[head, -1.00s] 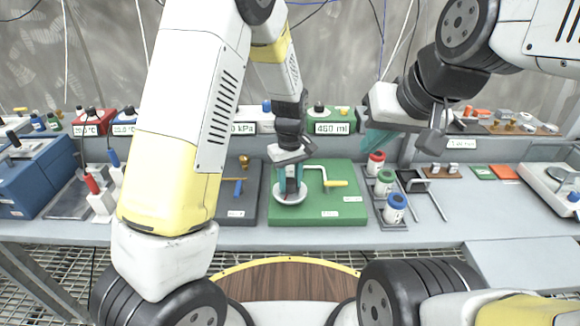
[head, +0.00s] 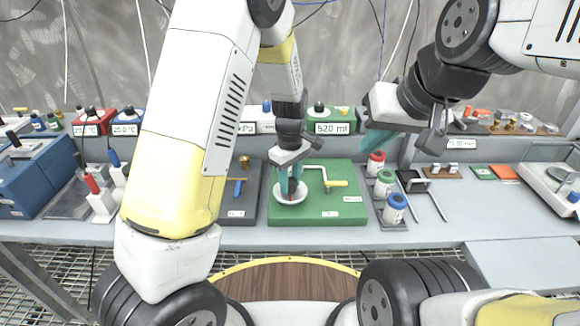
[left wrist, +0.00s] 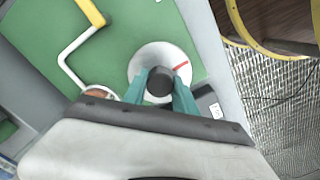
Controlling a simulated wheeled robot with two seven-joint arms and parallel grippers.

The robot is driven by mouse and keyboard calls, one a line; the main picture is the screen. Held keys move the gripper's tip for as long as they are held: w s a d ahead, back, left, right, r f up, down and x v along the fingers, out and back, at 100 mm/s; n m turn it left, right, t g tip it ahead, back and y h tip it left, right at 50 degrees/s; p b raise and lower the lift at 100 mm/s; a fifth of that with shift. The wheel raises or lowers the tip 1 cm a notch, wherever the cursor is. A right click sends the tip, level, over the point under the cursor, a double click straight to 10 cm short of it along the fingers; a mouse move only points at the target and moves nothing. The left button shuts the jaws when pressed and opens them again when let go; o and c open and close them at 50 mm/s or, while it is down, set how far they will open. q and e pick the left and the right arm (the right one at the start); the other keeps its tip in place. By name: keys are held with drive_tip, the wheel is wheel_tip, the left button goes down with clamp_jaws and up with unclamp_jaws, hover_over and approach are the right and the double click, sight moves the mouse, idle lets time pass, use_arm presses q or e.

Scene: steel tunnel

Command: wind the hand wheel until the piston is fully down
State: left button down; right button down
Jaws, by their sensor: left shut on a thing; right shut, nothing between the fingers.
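The white round hand wheel (head: 291,201) sits at the front left of a green board (head: 345,204). In the left wrist view the wheel (left wrist: 150,56) has a dark centre knob (left wrist: 159,85) and a red mark at its right side. My left gripper (head: 290,188) points down over the wheel, its teal fingers shut on the dark knob. The display (head: 332,128) behind the board reads 520 ml. I cannot pick out the piston. My right gripper (head: 372,146) is shut and empty, raised right of the board.
Red, green and blue capped bottles (head: 385,184) stand in a rack to the right. The grey bench further right has free room.

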sight(290, 181)
use_arm(q)
drive_tip(key=shift+w, duration=0.1)
drive_tip(key=c, duration=1)
unclamp_jaws()
drive_tip(key=shift+r, duration=0.1)
wheel_tip(290, 181, up, 7)
drive_tip(key=shift+f, duration=0.1)
drive_tip(key=shift+r, duration=0.45)
